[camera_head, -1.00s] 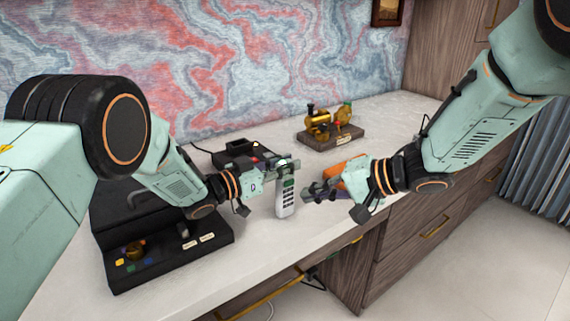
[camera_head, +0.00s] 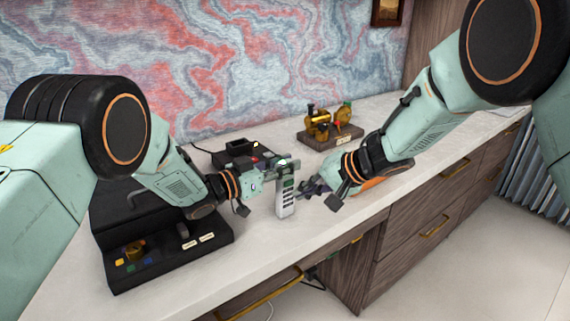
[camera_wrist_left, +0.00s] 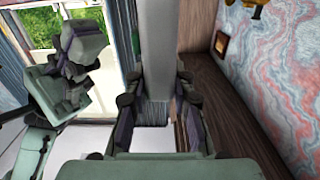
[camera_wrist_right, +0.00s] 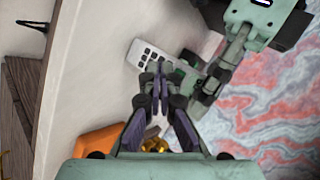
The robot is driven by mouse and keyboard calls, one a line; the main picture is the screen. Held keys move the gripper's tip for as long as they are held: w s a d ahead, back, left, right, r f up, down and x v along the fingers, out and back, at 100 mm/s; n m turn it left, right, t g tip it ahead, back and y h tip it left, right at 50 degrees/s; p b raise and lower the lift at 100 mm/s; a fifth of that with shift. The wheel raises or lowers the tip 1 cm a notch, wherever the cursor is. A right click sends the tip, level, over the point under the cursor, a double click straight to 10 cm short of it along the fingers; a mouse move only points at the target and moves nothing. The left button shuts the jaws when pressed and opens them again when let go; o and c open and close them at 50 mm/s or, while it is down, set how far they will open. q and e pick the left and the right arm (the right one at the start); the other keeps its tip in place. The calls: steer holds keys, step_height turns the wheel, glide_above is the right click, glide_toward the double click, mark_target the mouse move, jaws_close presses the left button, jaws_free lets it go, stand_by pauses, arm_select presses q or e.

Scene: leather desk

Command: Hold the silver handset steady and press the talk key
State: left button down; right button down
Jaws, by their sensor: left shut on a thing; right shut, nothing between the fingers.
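The silver handset (camera_head: 286,206) stands upright above the desk, keypad facing the right arm. My left gripper (camera_head: 283,170) is shut around its upper part; in the left wrist view the handset (camera_wrist_left: 160,55) runs between the fingers. My right gripper (camera_head: 305,187) is shut and empty, its tips just right of the handset. In the right wrist view its closed fingertips (camera_wrist_right: 158,78) overlap the keypad edge of the handset (camera_wrist_right: 136,52). Dark keys show at the lower end, and a green patch shows near the left fingers. Whether the tips touch a key cannot be told.
A black base (camera_head: 238,152) with a red light stands behind the left gripper. A dark console (camera_head: 165,260) is at the left. A brass model on a wooden stand (camera_head: 330,135) is at the back. An orange object (camera_head: 368,184) lies under the right arm. The desk front is clear.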

steer(key=shift+w+a, duration=0.4)
steer(key=shift+w, duration=0.15)
stand_by(1.1)
steer(key=shift+w+a, duration=0.25)
steer(key=shift+w, duration=0.1)
steer(key=shift+w+a, duration=0.1)
steer(key=shift+w, duration=0.05)
stand_by(0.4)
steer(key=shift+s+d, duration=0.4)
steer(key=shift+s, duration=0.15)
